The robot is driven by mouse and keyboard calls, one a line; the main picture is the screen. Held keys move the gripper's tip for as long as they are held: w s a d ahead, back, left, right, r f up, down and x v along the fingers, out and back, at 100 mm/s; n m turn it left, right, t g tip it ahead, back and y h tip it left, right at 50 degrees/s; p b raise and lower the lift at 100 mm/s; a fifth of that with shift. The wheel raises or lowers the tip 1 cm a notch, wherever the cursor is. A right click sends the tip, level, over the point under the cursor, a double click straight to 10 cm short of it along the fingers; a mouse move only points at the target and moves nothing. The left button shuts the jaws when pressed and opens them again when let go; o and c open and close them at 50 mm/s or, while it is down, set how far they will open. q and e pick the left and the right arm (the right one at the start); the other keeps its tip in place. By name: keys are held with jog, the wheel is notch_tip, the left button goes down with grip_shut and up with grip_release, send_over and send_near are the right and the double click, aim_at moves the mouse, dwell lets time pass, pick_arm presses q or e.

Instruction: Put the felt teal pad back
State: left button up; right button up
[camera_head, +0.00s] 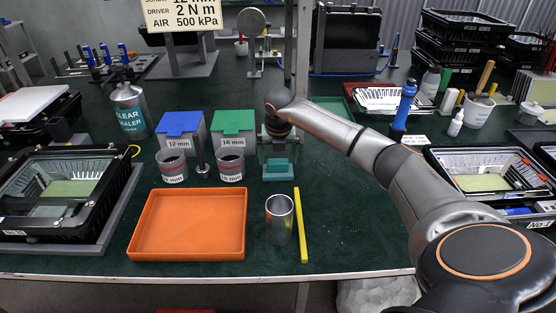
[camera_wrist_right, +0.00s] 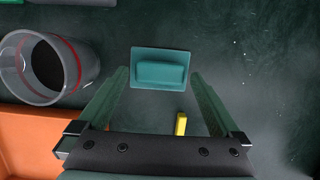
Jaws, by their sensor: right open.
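The teal pad (camera_head: 278,171) lies on the dark green table, right of the clear cup marked with a red band. In the right wrist view the pad (camera_wrist_right: 160,70) is a flat teal plate with a raised block on top. My right gripper (camera_head: 278,149) is directly above the pad, fingers pointing down. In the right wrist view its green fingers (camera_wrist_right: 160,78) are apart, one on each side of the pad, with nothing gripped. I cannot tell the exact height left between fingertips and pad. My left gripper is not in view.
An orange tray (camera_head: 187,253), a metal cup (camera_head: 279,220) and a yellow stick (camera_head: 300,225) lie in front. Two clear cups (camera_head: 172,166) (camera_head: 231,164) and blue and green-topped boxes (camera_head: 181,124) (camera_head: 233,121) stand left. Black crates (camera_head: 62,236) (camera_head: 490,150) flank both sides.

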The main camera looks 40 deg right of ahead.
jog(key=v, duration=1)
jog(key=shift+r+p, duration=0.25)
jog(key=shift+p, duration=0.05)
